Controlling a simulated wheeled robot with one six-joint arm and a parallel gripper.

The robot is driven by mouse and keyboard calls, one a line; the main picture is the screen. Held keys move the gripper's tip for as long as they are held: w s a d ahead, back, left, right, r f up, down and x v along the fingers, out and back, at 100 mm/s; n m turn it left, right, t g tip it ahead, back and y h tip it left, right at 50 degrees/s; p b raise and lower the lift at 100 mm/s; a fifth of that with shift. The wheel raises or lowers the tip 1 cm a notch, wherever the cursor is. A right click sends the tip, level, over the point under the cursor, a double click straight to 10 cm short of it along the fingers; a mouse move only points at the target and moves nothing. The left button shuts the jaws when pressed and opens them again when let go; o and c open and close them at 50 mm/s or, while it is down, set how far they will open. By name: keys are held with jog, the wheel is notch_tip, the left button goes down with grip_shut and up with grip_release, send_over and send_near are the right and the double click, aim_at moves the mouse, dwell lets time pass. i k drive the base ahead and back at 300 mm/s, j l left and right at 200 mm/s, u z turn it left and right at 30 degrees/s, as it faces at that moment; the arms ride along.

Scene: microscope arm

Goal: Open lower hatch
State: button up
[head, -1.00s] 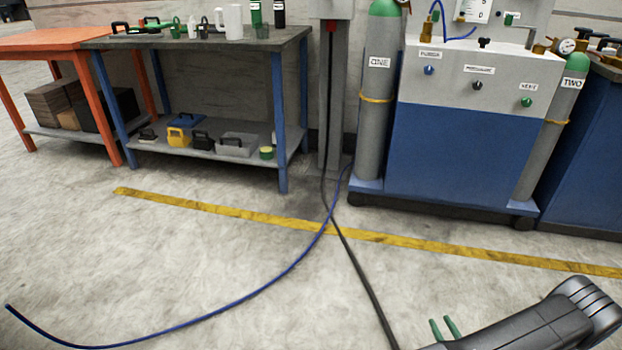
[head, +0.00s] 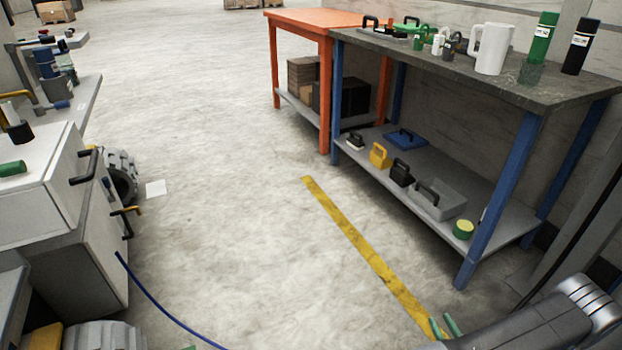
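A light grey machine (head: 35,215) stands at the left of the head view, partly cut off by the picture edge. A black bar handle (head: 84,166) is on its upper front panel. Lower down, a yellow lever (head: 126,210) and a dark handle (head: 127,229) stick out beside a lower panel (head: 88,262). This panel may be the lower hatch, but I cannot tell for sure. It looks shut. My gripper (head: 444,327) is at the bottom right, far from the machine. Its two green fingers are apart with nothing seen between them.
A blue hose (head: 165,308) runs across the floor from the machine. A blue-legged bench (head: 470,95) and an orange table (head: 325,20) stand at the right. The floor between is clear, with a yellow line (head: 365,245).

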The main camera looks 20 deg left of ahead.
aim_at(104, 236)
jog(key=i+j+u, duration=0.2)
jog(key=u, duration=0.25)
jog(key=i+u, duration=0.8)
jog(key=u, duration=0.15)
jog(key=i+l+u, duration=0.2)
jog(key=u, duration=0.25)
jog(key=i+u, duration=0.65)
jog(key=u, duration=0.2)
jog(key=i+l+u, duration=0.1)
jog(key=i+u, duration=0.3)
jog(key=k, duration=0.05)
